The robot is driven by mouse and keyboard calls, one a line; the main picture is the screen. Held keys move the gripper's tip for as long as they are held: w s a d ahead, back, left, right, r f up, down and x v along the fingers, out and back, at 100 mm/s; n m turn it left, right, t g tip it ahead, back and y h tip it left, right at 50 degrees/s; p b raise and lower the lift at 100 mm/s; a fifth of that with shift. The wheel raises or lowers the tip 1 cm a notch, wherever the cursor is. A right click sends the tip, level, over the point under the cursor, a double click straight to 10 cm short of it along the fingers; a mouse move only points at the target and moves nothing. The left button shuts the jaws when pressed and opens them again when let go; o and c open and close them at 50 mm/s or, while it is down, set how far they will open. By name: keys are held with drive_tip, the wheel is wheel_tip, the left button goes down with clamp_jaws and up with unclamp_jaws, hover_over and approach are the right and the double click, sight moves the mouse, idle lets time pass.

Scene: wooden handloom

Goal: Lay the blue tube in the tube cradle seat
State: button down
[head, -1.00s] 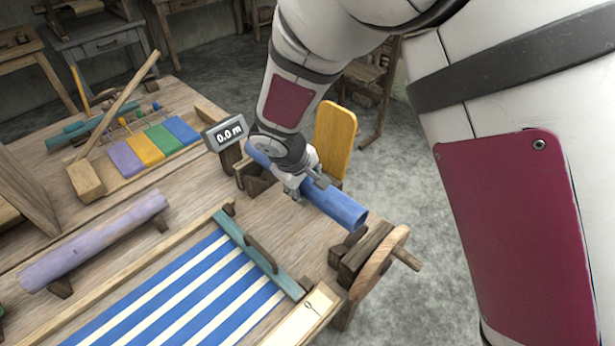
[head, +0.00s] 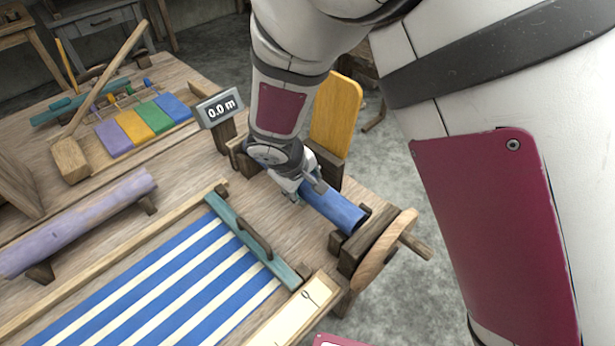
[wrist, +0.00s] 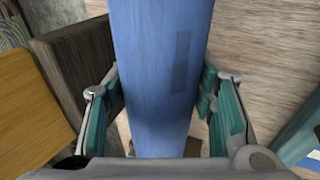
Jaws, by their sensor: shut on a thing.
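The blue tube (head: 335,208) lies between the dark wooden end blocks at the table's right edge. Its near end is at the block (head: 362,240) beside the crank wheel; its far part is hidden behind my arm. My gripper (head: 295,193) is shut on the tube's middle from above. In the wrist view the tube (wrist: 160,80) runs between the two teal-padded fingers (wrist: 163,100). I cannot tell whether the tube rests fully on the blocks or sits slightly above them.
A wooden crank wheel (head: 385,250) stands at the near right. A blue-striped woven cloth (head: 150,290) and a purple roller (head: 80,222) lie to the left.

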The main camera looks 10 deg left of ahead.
drive_tip(key=c, duration=0.6)
unclamp_jaws()
drive_tip(key=v, duration=1.2)
